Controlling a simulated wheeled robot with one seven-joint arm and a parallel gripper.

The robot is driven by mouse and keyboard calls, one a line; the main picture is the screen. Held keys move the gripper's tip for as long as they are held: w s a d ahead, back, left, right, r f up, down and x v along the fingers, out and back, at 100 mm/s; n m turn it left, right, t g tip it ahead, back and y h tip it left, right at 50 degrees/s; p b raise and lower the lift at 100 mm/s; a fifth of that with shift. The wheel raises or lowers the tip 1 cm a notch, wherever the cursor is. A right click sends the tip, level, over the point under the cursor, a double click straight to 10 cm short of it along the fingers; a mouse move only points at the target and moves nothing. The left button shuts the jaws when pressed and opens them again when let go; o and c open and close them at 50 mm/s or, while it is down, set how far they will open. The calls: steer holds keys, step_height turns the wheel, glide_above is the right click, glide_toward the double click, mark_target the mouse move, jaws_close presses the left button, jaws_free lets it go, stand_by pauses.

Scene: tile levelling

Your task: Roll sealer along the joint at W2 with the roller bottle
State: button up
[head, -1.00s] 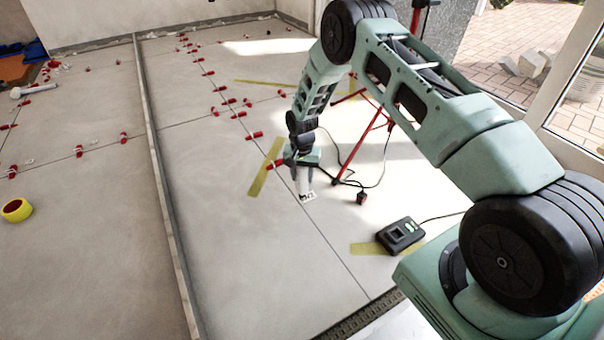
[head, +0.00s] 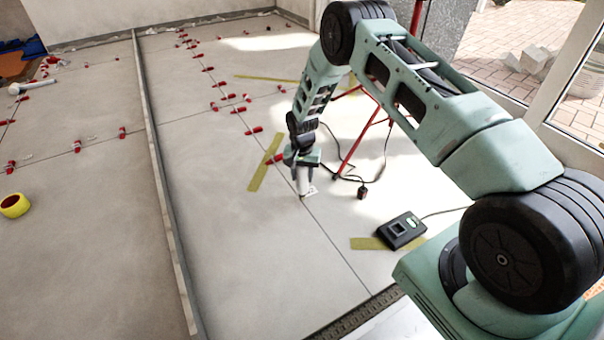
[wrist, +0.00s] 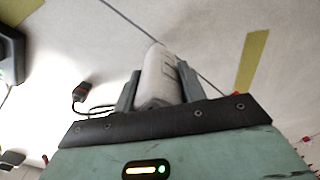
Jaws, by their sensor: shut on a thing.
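My gripper (head: 303,178) points down at the tiled floor and is shut on a white roller bottle (head: 302,187). In the wrist view the bottle (wrist: 158,78) sits between the two grey fingers (wrist: 155,85). The bottle's lower end is at the floor, on or right beside a thin dark joint (head: 335,246); I cannot tell whether it touches. The joint also shows in the wrist view (wrist: 125,17), running off behind the bottle. A small white label (head: 312,190) lies on the floor beside the bottle; its text is too small to read.
Yellow tape strips (head: 265,163) lie left of the gripper. A red tripod (head: 362,140) stands behind.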

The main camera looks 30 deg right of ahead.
steer(key=shift+f+b, duration=0.35)
steer(key=shift+f, duration=0.2)
stand_by(0.6)
steer(key=shift+s, duration=0.15)
steer(key=shift+s+f+p, duration=0.1)
steer(key=shift+s+p, duration=0.75)
steer(key=shift+s, duration=0.15)
